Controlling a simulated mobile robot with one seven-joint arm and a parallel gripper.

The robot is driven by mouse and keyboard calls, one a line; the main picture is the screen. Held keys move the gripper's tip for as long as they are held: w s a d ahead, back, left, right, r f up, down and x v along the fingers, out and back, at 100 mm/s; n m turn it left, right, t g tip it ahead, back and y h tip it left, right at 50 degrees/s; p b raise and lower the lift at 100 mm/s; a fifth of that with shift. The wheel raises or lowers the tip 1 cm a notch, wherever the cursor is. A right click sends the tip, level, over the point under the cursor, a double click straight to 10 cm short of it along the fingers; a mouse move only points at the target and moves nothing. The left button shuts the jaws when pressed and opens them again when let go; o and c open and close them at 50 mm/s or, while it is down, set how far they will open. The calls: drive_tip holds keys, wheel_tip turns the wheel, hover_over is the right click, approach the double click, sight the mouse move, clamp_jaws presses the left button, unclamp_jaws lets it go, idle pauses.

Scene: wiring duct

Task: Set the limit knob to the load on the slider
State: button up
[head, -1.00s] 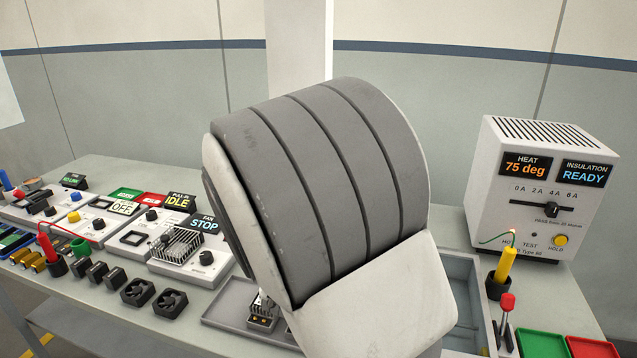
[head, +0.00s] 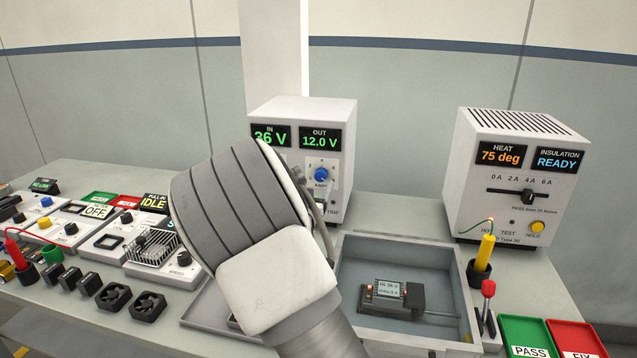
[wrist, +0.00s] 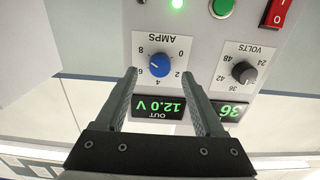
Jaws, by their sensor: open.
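The limit knob is a blue AMPS knob (head: 321,174) on the front of a white supply box (head: 300,115). In the wrist view the blue knob (wrist: 159,65) appears upside down within a dial marked 0 to 8; I cannot read its pointer surely. My gripper (wrist: 159,73) is open and empty, its fingertips to either side of the knob in that view; contact cannot be told. In the head view my wrist hides most of the fingers. The load slider (head: 528,197) on the right white box stands close to the 4 A mark.
The supply reads 36 V in and 12.0 V out. A black VOLTS knob (wrist: 244,72) and red switch (wrist: 278,13) are beside the dial. A grey tray (head: 400,245) holds a small device (head: 390,293). A yellow probe (head: 486,252) stands at right; green and red bins are in front.

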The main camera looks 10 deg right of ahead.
sight(320, 178)
drive_tip(key=shift+x, duration=1.8)
clamp_jaws()
